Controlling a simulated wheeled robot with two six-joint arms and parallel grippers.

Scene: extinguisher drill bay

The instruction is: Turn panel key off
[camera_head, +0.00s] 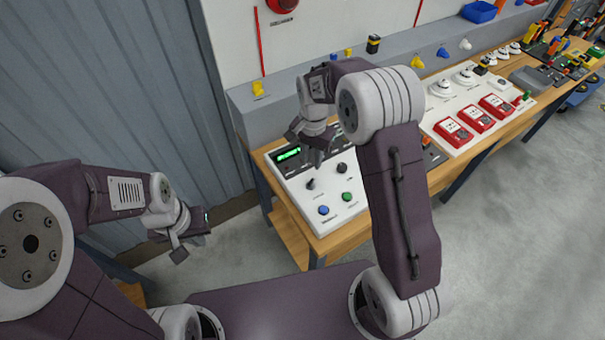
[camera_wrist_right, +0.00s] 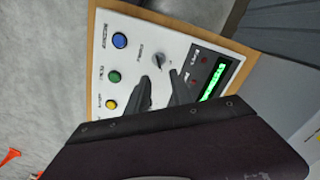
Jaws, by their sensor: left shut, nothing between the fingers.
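The white control panel (camera_head: 296,188) lies at the left end of the bench. Its key switch (camera_head: 310,184) is a small dark knob with a pale face, and it also shows in the right wrist view (camera_wrist_right: 158,60). My right gripper (camera_head: 316,157) is above the panel, behind the key in the head view. In the right wrist view its two fingers (camera_wrist_right: 161,82) are apart with nothing between them, close beside the key. I cannot tell whether they touch it. My left gripper (camera_head: 190,243) is shut and empty, left of the bench and away from the panel.
The panel has a lit green display (camera_head: 288,154), a blue button (camera_head: 323,210), a green button (camera_head: 346,197) and another dark knob (camera_head: 342,168). Red call points (camera_head: 454,132) stand on a white board to the right. A grey ledge (camera_head: 270,105) runs behind. The floor in front is clear.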

